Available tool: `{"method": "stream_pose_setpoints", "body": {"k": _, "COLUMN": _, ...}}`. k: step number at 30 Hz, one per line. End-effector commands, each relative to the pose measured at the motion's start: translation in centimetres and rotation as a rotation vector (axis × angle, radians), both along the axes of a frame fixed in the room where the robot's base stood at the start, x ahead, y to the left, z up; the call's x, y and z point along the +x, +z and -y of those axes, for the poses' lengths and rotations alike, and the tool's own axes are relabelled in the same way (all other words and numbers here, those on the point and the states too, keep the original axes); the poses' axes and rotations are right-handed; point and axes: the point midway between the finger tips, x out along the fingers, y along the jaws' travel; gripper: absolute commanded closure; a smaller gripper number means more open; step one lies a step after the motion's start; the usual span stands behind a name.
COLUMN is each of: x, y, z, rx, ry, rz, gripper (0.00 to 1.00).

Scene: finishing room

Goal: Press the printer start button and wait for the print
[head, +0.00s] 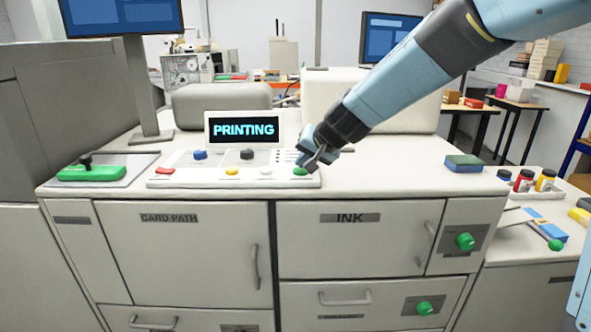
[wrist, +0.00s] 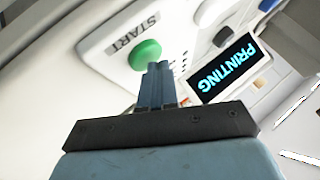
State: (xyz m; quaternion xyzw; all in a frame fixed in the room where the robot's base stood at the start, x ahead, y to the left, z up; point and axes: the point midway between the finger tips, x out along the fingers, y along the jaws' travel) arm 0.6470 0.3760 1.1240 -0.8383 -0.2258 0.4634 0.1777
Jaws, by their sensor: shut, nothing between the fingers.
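The printer (head: 110,208) is a light grey cabinet with a sloped control panel on its top. Its small display (head: 243,129) reads PRINTING in cyan letters; the display also shows in the wrist view (wrist: 226,69). The green start button (head: 300,171) is at the right end of the panel. In the wrist view the button (wrist: 145,54) lies beside a START label. My gripper (head: 312,162) is shut and empty, with its tips close to the button. In the wrist view the tips (wrist: 158,70) appear just beside the button; I cannot tell whether they touch it.
A green handle (head: 92,173) is at the left of the top. A blue and green block (head: 464,163) and several ink bottles (head: 524,181) are at the right. The top in front of the block is clear.

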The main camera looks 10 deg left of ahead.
Motion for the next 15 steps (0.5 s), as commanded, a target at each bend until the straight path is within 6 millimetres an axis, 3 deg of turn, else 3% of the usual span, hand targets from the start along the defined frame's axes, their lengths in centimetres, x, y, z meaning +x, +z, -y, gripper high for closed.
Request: {"method": "stream_pose_setpoints", "body": {"k": 15, "x": 0.0, "y": 1.2, "z": 0.0, "rx": 0.001, "ry": 0.001, "rz": 0.000, "gripper": 1.00}}
